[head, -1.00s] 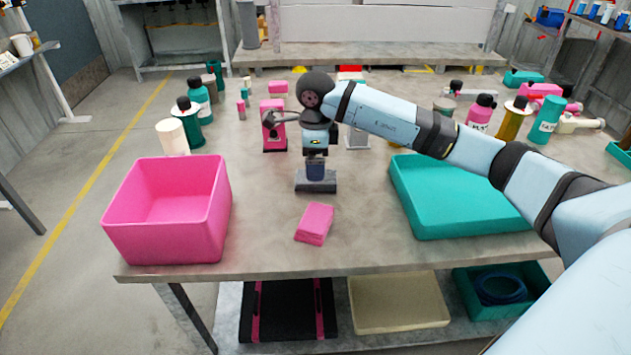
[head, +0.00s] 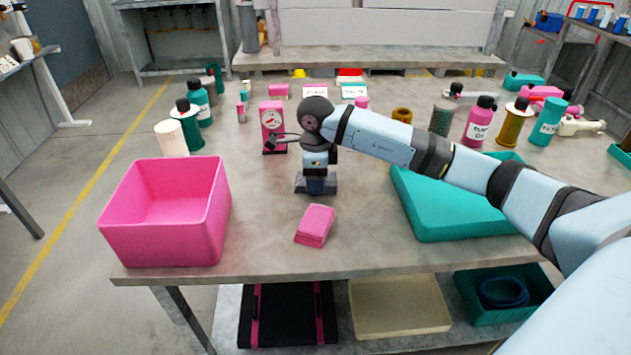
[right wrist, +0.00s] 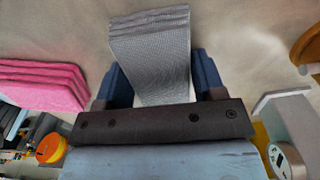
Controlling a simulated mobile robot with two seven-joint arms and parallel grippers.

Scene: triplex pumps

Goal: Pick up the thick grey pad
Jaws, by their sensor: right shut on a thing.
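The thick grey pad (head: 301,184) stands at the middle of the table in the head view, partly hidden behind my right gripper (head: 317,187). In the right wrist view the grey pad (right wrist: 150,55) has a ribbed face and layered end. It lies between the two dark blue fingers of my right gripper (right wrist: 161,76), which is shut on it. The pad appears to be at table level; I cannot tell if it touches the table. My left gripper is not in view.
A pink stack of pads (head: 315,225) lies just in front of the gripper. A pink bin (head: 165,240) is at left, and a teal tray (head: 460,228) at right, below my arm. A pink gauge device (head: 272,122) and several bottles stand behind.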

